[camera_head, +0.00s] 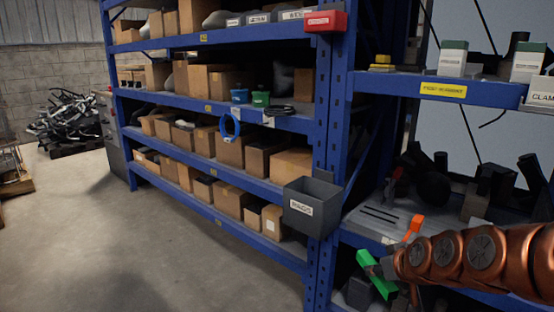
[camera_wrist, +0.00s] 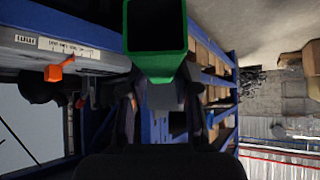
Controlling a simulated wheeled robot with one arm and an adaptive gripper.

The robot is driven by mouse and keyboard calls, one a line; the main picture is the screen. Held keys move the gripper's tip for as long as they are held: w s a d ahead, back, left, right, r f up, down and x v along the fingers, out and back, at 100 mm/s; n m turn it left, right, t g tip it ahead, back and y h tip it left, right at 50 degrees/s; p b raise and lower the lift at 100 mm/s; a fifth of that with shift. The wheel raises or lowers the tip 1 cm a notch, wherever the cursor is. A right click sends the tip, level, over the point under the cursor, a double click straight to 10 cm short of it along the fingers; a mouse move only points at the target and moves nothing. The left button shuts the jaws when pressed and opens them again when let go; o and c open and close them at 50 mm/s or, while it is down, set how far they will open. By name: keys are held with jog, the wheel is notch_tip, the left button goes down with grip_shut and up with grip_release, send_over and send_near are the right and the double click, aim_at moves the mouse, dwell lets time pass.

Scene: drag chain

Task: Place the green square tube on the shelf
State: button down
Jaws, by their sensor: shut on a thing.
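The green square tube (camera_head: 381,287) is at the lower right in the head view, in front of the right-hand shelf unit. My gripper (camera_head: 374,271) is shut on it at the end of my copper-coloured arm. In the wrist view the tube (camera_wrist: 156,66) shows its open square end at the top centre, between the dark fingers of my gripper (camera_wrist: 160,97). The blue shelf unit (camera_head: 335,130) has several levels. The right-hand lower shelf (camera_head: 375,215) carries a grey slotted surface and an orange piece (camera_head: 415,225). My gripper hides part of the tube.
A grey bin (camera_head: 313,207) hangs on the shelf post near the tube. Cardboard boxes (camera_head: 229,151) fill the left shelves. Dark parts (camera_head: 433,180) crowd the right shelf behind my arm.

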jog(key=w+a+f+m+h, duration=0.1)
jog(key=w+a+m+h, duration=0.1)
jog(key=w+a, duration=0.35)
notch_tip(320, 180, up, 27)
jog(key=w+a+p, duration=0.1)
jog(key=p, duration=3.1)
jog(key=shift+w+a+m, duration=0.15)
jog(key=shift+w+m, duration=0.1)
jog(key=shift+m, duration=0.05)
